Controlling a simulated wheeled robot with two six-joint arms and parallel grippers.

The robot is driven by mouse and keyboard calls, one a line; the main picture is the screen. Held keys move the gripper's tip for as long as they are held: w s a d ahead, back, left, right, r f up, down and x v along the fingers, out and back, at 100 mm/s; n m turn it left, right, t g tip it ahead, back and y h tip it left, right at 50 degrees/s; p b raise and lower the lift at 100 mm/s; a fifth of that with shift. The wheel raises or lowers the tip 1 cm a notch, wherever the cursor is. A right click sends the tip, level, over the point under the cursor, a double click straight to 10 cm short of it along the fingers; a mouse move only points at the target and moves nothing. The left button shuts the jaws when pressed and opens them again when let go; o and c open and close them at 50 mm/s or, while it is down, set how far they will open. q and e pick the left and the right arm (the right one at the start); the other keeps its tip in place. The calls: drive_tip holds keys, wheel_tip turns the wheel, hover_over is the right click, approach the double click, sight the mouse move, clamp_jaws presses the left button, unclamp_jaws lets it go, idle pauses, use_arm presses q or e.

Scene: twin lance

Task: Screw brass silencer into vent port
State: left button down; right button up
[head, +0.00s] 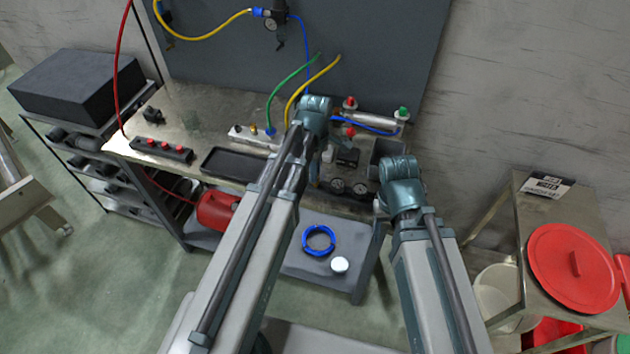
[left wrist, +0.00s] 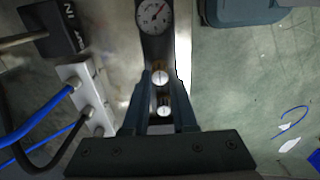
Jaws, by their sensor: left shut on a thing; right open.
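My left gripper (head: 316,150) is over the right part of the workbench, mostly hidden by its own arm in the head view. In the left wrist view its fingers (left wrist: 168,103) are closed around a small, shiny, round piece (left wrist: 164,111), which appears to be the brass silencer; little of it shows. A second round metal piece (left wrist: 160,78) shows just beyond, between the fingertips. I cannot make out the vent port for certain. My right gripper (head: 381,205) is open at the bench's right front end, largely hidden behind its wrist.
Gauges (head: 348,187) sit at the bench's front right; one shows in the left wrist view (left wrist: 153,15). A cylinder (head: 370,118) with blue hose lies behind. A white manifold (head: 250,135), black tray (head: 232,164) and button box (head: 163,150) stand left. Blue hoses (left wrist: 40,118) run beside my left gripper.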

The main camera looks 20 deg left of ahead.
use_arm(q)
drive_tip(key=shift+r, duration=0.15)
use_arm(e)
drive_tip(key=shift+r, duration=0.15)
use_arm(q)
drive_tip(key=shift+r+p, duration=1.7)
drive_tip(key=shift+p, duration=0.15)
use_arm(e)
wheel_tip(320, 180, up, 3)
drive_tip(key=shift+r, duration=0.2)
use_arm(q)
drive_tip(key=shift+f+b, duration=0.5)
use_arm(e)
drive_tip(key=shift+f, duration=0.5)
use_arm(q)
drive_tip(key=shift+r, duration=0.15)
use_arm(e)
drive_tip(key=shift+r, duration=0.15)
drive_tip(key=shift+c, duration=0.7)
use_arm(q)
drive_tip(key=shift+a, duration=0.1)
use_arm(e)
drive_tip(key=shift+a, duration=0.1)
